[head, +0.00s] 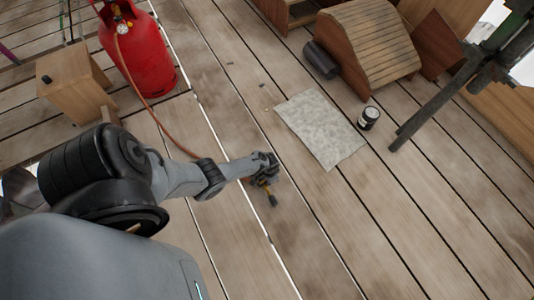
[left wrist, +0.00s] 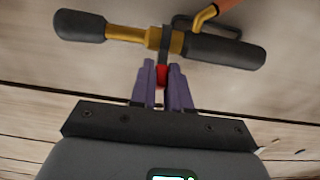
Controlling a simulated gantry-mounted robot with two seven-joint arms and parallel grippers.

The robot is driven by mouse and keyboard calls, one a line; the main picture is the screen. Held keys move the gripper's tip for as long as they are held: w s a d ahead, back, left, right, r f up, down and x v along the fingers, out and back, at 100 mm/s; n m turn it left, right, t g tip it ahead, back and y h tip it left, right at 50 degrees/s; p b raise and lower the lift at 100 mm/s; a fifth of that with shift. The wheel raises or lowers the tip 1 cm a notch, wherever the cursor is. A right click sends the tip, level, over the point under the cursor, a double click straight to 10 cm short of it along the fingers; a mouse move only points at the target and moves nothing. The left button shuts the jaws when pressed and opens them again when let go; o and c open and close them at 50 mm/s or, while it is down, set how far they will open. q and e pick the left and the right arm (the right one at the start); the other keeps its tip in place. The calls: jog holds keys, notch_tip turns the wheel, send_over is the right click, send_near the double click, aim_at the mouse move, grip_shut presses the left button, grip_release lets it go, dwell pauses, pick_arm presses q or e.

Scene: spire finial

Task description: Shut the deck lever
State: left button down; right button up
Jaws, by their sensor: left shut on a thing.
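A torch-like tool with a brass body and black grips (left wrist: 222,52) lies across the top of the left wrist view. A dark strip with a red end (left wrist: 161,76) comes from its brass part toward me; it may be the deck lever. My left gripper (left wrist: 162,70) has its purple fingers closed on either side of this red end. In the head view the left gripper (head: 264,168) is low over the deck boards, with the yellow and black end of the tool (head: 271,198) showing beside it. Most of the tool is hidden there. My right gripper is not in view.
An orange hose (head: 150,108) runs from a red gas bottle (head: 148,50) to the tool. A grey sheet (head: 318,128) and a small dark jar (head: 368,118) are on the deck. A slatted wooden piece (head: 368,40) stands behind. Bare boards lie at the front right.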

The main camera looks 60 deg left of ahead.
pick_arm(q)
jog(key=shift+w+f+g, duration=0.1)
jog(key=shift+f+g, duration=0.05)
jog(key=shift+g, duration=0.35)
jog(key=c, duration=1.2)
grip_release()
jog(key=shift+o, duration=0.2)
jog(key=shift+r+p, duration=0.35)
jog(key=shift+r, duration=0.15)
notch_tip(320, 180, up, 10)
jog(key=p, duration=0.8)
jog(key=shift+w+p, duration=0.3)
jog(key=shift+p, duration=0.05)
